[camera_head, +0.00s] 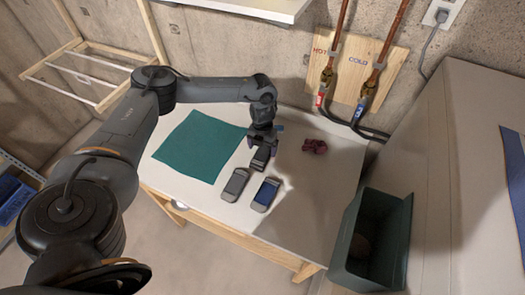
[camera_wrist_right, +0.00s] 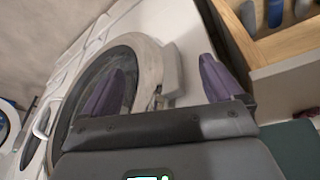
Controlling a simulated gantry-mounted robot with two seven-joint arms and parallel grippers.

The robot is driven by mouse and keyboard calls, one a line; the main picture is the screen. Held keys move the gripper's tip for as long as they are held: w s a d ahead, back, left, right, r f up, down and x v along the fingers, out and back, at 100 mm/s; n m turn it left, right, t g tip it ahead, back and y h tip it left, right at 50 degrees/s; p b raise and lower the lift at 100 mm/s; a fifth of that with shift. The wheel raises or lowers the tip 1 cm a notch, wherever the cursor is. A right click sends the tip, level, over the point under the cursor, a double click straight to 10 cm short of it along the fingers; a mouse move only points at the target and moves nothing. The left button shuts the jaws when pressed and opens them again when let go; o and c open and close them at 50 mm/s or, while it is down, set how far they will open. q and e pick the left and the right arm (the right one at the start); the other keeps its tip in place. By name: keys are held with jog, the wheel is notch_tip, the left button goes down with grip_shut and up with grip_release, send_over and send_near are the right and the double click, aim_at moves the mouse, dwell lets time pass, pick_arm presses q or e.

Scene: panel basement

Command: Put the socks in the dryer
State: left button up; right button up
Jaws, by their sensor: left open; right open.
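A small crumpled maroon cloth item (camera_head: 315,146), which may be the socks, lies on the white table right of my left gripper. A maroon scrap (camera_wrist_right: 305,113) also shows at the right edge of the right wrist view. My left gripper (camera_head: 262,148) points down over the table, open, at a dark handheld device (camera_head: 260,160); whether it touches it I cannot tell. My right gripper (camera_wrist_right: 160,88) is open and empty, its two purple-grey fingers spread in front of a white machine with a round door (camera_wrist_right: 128,52).
A teal cloth (camera_head: 200,146) lies flat on the table (camera_head: 315,190). Two more handheld devices (camera_head: 235,185) (camera_head: 266,194) lie in front of my left gripper. A dark green bin (camera_head: 398,240) stands at the right. Pipes and hoses (camera_head: 366,95) run down the wall behind.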

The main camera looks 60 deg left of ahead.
aim_at(262, 154)
pick_arm(q)
notch_tip(262, 154, up, 9)
dwell(0.3)
jog(key=shift+s+d, duration=0.1)
dwell(0.4)
